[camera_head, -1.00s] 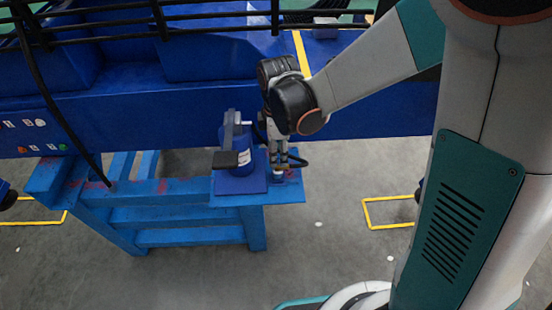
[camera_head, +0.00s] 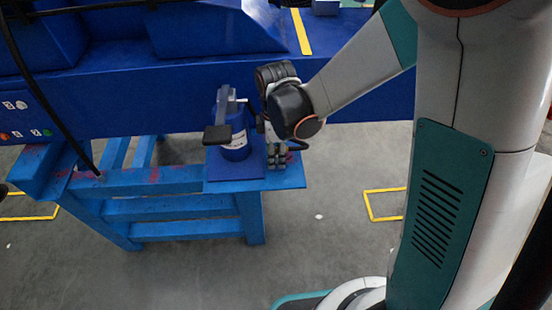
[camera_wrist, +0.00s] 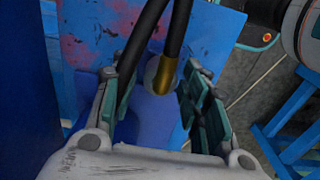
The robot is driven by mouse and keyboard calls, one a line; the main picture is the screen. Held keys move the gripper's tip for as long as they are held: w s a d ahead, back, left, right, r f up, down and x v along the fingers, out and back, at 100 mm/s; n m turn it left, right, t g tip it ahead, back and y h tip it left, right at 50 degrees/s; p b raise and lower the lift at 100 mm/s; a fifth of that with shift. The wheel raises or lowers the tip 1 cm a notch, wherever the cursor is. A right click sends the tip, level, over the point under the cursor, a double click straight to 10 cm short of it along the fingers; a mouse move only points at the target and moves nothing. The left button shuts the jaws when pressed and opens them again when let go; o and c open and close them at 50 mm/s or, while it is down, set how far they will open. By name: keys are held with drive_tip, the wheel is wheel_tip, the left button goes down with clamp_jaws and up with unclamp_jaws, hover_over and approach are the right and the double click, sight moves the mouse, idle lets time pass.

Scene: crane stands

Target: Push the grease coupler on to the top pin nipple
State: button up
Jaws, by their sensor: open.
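My gripper (camera_head: 279,160) points down over the right end of a blue stand's top plate. In the wrist view its two fingers (camera_wrist: 150,78) are apart. A brass-coloured fitting (camera_wrist: 165,76) on a black hose lies between them; it appears to be the grease coupler. A round grey piece shows partly behind it. I cannot tell whether either finger touches the fitting. A blue grease pump (camera_head: 235,135) with a grey lever stands on the plate just left of my gripper. I cannot make out the top pin nipple in either view.
The blue stand (camera_head: 170,205) has open rails and red paint marks on top. A large blue crane structure (camera_head: 190,108) runs behind it, with a black cable hanging at the left. Grey floor with yellow markings (camera_head: 370,205) lies clear to the right of the stand.

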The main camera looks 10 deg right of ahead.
clamp_jaws()
drive_tip(key=shift+r, duration=0.1)
drive_tip(key=shift+r, duration=0.1)
drive_tip(key=shift+r+p, duration=1.6)
drive_tip(key=shift+r, duration=0.5)
